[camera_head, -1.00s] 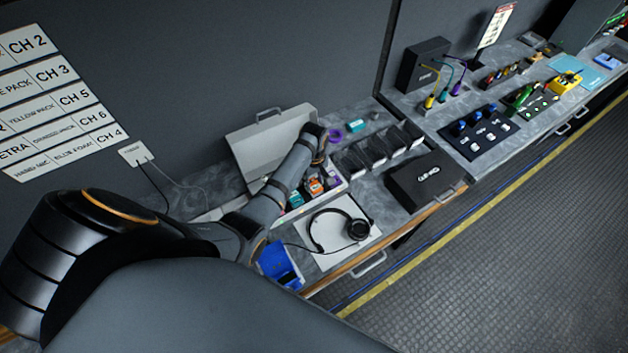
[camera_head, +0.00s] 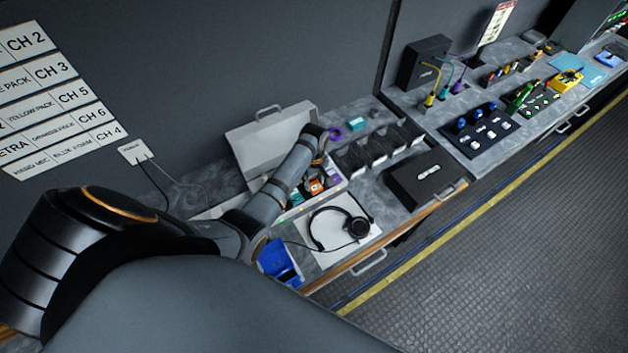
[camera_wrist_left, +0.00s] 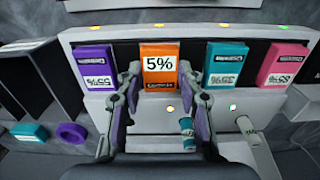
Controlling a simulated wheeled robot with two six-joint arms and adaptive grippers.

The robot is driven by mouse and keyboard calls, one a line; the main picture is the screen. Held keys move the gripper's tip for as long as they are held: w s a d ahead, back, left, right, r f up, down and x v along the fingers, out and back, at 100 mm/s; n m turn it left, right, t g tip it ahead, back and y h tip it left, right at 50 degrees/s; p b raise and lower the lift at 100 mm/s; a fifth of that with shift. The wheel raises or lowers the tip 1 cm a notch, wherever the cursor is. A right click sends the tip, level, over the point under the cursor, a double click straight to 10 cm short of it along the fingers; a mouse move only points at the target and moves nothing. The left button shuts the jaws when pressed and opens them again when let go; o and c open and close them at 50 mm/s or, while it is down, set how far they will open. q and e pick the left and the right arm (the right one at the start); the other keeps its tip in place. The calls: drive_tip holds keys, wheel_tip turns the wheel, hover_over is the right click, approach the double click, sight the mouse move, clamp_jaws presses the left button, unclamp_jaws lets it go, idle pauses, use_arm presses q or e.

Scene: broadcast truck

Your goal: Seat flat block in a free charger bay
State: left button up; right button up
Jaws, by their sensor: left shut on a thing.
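The flat block is an orange battery block marked 5% (camera_wrist_left: 159,66), in the charger's upper row in the left wrist view. My left gripper (camera_wrist_left: 160,85) has a finger on each side of it and is shut on it. The block also shows in the head view (camera_head: 315,186), below my left wrist. The pale charger (camera_wrist_left: 110,58) also holds a purple block marked 55% (camera_wrist_left: 96,67), a teal block marked 35% (camera_wrist_left: 225,65) and a pink block marked 85% (camera_wrist_left: 284,65). I cannot tell which bay is free. My right gripper is not in view.
A purple ring (camera_wrist_left: 73,133) and a teal block (camera_wrist_left: 28,131) lie left of the charger. Dark dividers (camera_head: 385,145) and a black box (camera_head: 425,180) stand to its right in the head view. A headset (camera_head: 355,228) and blue holder (camera_head: 278,262) are in front.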

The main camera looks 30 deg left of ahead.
sight(314, 185)
use_arm(q)
drive_tip(key=o, duration=1)
drive_tip(key=shift+o, duration=0.2)
wheel_tip(314, 185, up, 12)
drive_tip(key=shift+f, duration=0.15)
